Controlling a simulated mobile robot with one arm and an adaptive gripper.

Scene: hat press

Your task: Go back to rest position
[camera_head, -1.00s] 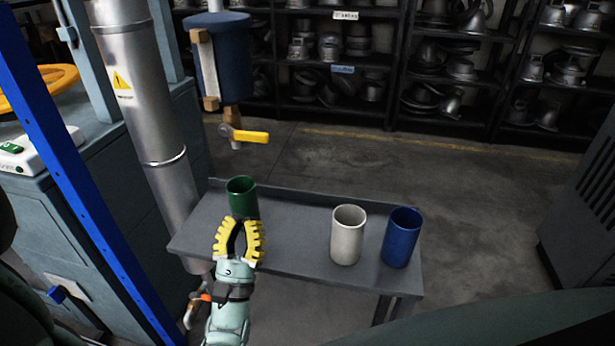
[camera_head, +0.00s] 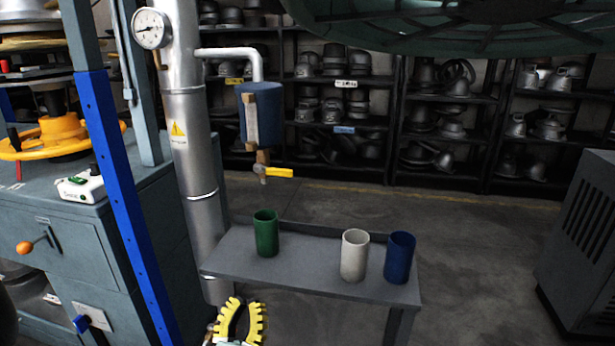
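My gripper (camera_head: 240,305) shows at the bottom of the head view, with its two yellow ribbed fingers apart and nothing between them. It is in front of and below the near edge of the grey table (camera_head: 300,274). A green cup (camera_head: 266,234) stands upright on the left of the table, apart from my gripper. A white cup (camera_head: 354,256) and a blue cup (camera_head: 399,258) stand upright side by side on the right of the table. Most of my arm is out of view.
A blue tank with a yellow-handled tap (camera_head: 277,172) hangs from a pipe behind the table. A metal column (camera_head: 190,130), a blue post (camera_head: 120,190) and a machine (camera_head: 70,235) stand at left. A grey cabinet (camera_head: 580,240) is at right. Open floor lies between.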

